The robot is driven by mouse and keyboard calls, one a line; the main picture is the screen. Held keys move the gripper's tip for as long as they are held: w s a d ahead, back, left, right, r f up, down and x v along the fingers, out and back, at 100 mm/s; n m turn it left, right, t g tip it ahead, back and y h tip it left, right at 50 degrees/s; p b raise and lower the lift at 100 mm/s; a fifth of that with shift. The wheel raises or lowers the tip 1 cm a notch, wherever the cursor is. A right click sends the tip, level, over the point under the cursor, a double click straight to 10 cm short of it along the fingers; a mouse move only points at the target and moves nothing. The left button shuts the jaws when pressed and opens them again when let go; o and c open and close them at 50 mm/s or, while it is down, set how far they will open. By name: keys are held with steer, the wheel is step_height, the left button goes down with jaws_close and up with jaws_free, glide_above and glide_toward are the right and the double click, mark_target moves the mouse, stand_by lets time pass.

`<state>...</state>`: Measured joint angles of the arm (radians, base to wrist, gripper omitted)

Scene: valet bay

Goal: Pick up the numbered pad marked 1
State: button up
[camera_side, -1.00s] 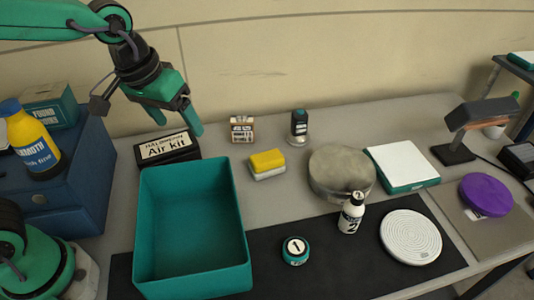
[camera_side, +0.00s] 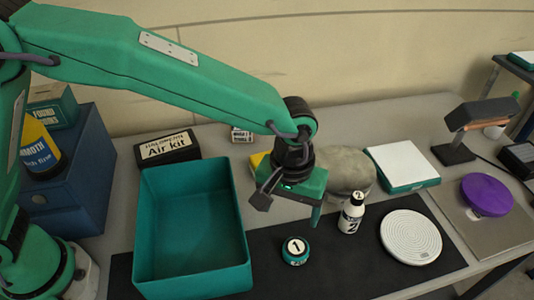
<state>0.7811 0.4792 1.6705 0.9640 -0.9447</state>
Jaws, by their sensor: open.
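The numbered pad marked 1 (camera_side: 296,251) is a small round teal puck with a white top and a black 1. It lies on the dark mat (camera_side: 340,268), to the right of the teal bin. My gripper (camera_side: 278,215) is open and points down above and slightly behind the pad, apart from it. One finger shows at the right and part of another at the left. Nothing shows between the fingers.
The teal bin (camera_side: 147,215) stands close left of the pad. A white bottle marked 2 (camera_side: 351,213) stands to the right, near my gripper. A round ribbed white disc (camera_side: 411,237) lies farther right. A grey round object (camera_side: 346,172) and a yellow sponge (camera_side: 257,160) are partly hidden behind my gripper.

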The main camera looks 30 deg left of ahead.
mark_target(296, 247)
steer(key=d+f, duration=0.1)
steer(key=s+d+f, duration=0.1)
steer(key=shift+d+f, duration=0.2)
steer(key=shift+d, duration=0.1)
steer(key=shift+f, duration=3.9)
steer(key=c, duration=1.1)
steer(key=shift+o, duration=0.2)
steer(key=shift+r, duration=0.1)
step_height(296, 247, up, 10)
